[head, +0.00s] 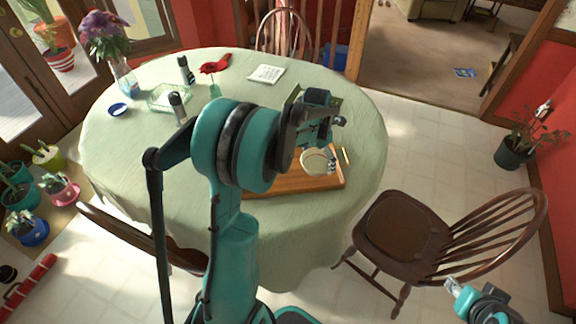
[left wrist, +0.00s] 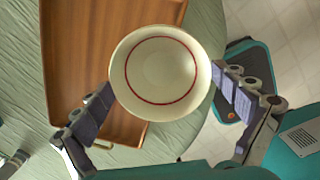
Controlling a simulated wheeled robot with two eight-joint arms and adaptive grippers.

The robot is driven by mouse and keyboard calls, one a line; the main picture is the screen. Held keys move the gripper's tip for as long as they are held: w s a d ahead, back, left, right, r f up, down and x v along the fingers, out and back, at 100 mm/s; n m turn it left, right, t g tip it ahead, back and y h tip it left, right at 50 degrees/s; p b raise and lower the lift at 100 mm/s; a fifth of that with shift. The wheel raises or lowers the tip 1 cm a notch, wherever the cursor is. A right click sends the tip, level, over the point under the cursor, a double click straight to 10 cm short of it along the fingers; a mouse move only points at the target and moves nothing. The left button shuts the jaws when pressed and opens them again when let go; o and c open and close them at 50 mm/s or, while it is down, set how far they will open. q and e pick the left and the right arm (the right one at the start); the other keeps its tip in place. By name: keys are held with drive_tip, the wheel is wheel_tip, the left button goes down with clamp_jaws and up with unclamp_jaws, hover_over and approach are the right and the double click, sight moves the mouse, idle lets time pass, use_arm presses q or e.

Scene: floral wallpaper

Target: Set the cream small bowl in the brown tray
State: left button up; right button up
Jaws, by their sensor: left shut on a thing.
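The cream small bowl (head: 316,161) has a thin red ring inside and shows whole in the left wrist view (left wrist: 160,72). My left gripper (head: 329,156) is shut on it, with one finger on each side in the left wrist view (left wrist: 165,98). The bowl is upright. The brown tray (head: 322,182) lies on the table, partly hidden by my left arm. In the left wrist view the bowl overlaps the right side of the tray (left wrist: 75,60); I cannot tell the gap below it. My right gripper (head: 455,288) is low at the right, away from the table; its opening is unclear.
The round table has a pale green cloth (head: 125,160). A glass dish (head: 168,97), dark bottles (head: 186,70) and a notepad (head: 267,73) stand farther back. A chair (head: 400,225) is at the right.

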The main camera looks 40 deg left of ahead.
use_arm(q)
drive_tip(key=shift+w+a+n, duration=0.1)
drive_tip(key=shift+a+n, duration=0.15)
drive_tip(key=shift+n, duration=0.15)
drive_tip(key=w+a+f+b, duration=0.2)
drive_tip(key=f, duration=0.1)
drive_tip(key=w+a+f+b, duration=0.2)
drive_tip(key=w+a+f, duration=0.1)
drive_tip(key=f, duration=0.1)
drive_tip(key=w+a+f+b, duration=0.2)
drive_tip(key=w+a+f, duration=0.1)
drive_tip(key=f, duration=0.1)
drive_tip(key=shift+w+a+f, duration=0.1)
drive_tip(key=shift+w+f, duration=0.05)
drive_tip(key=o, duration=0.8)
drive_tip(key=shift+o, duration=0.2)
